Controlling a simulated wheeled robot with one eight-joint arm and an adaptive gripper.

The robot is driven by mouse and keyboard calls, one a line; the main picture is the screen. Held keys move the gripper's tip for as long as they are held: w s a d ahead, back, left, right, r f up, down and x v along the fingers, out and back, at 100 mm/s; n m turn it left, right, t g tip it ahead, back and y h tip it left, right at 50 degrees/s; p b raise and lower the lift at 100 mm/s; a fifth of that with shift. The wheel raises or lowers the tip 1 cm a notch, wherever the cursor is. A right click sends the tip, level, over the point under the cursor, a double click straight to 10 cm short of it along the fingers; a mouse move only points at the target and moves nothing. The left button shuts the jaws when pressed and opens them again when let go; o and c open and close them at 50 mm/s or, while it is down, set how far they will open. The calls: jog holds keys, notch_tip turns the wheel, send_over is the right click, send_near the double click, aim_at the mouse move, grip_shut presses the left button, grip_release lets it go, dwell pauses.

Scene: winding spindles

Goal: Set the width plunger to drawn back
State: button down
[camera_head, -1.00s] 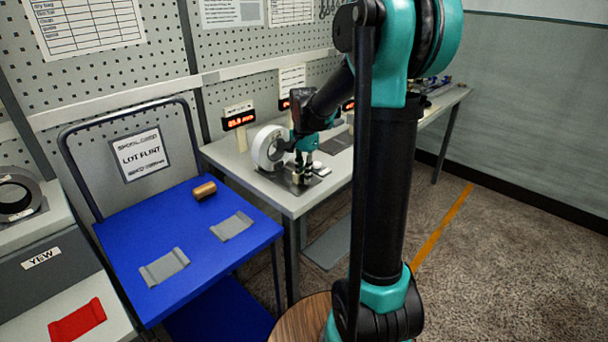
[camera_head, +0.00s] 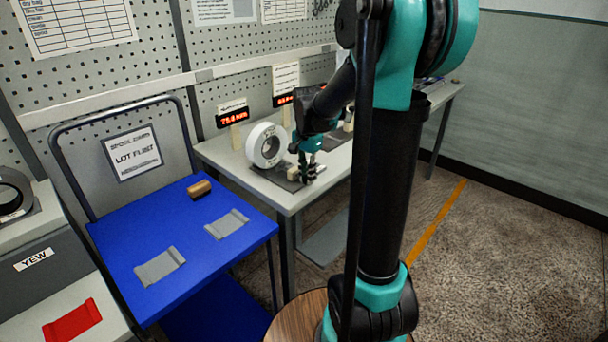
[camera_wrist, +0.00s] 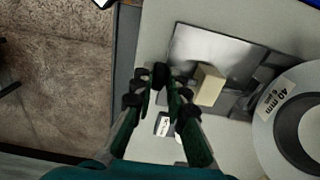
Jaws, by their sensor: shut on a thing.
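The width plunger shows in the wrist view as a dark round knob (camera_wrist: 160,75) at the left edge of a shiny metal plate (camera_wrist: 215,55). My gripper (camera_wrist: 160,92) is shut on this knob, one finger on each side. It also shows in the head view (camera_head: 310,172), low over the near edge of the bench; there its fingers hide the knob. A beige block (camera_wrist: 208,87) stands on the plate just right of the fingers, apart from them. A white spool (camera_wrist: 268,112) marked 40 mm stands further right. I cannot tell how far the plunger is out.
The grey bench (camera_head: 222,152) carries a lit red display (camera_head: 233,117) behind the spool. A blue cart (camera_head: 130,235) with a copper-coloured roll (camera_head: 199,188) and grey pieces stands left of it. A small white labelled item (camera_wrist: 164,126) lies below the fingers. The floor at right is clear.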

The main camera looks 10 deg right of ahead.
jog(key=c, duration=1.5)
grip_release()
jog(key=shift+s+d, duration=0.15)
jog(key=shift+s, duration=0.05)
jog(key=shift+r, duration=0.15)
notch_tip(320, 180, up, 12)
jog(key=shift+f, duration=0.15)
jog(key=s+f+n+t, duration=0.1)
jog(key=s+f+n, duration=0.2)
jog(key=s+f, duration=0.3)
jog(key=s+d+f+n+t, duration=0.1)
jog(key=s+f+n, duration=0.3)
jog(key=s+f, duration=0.2)
jog(key=s+f+n+t, duration=0.2)
jog(key=s+f+n, duration=0.1)
jog(key=s+f, duration=0.3)
jog(key=shift+s+d+f+n, duration=0.1)
jog(key=shift+s+f+n, duration=0.1)
jog(key=shift+f, duration=0.3)
jog(key=shift+s+d+f+n, duration=0.1)
jog(key=shift+s+f+n, duration=0.1)
jog(key=shift+f, duration=0.25)
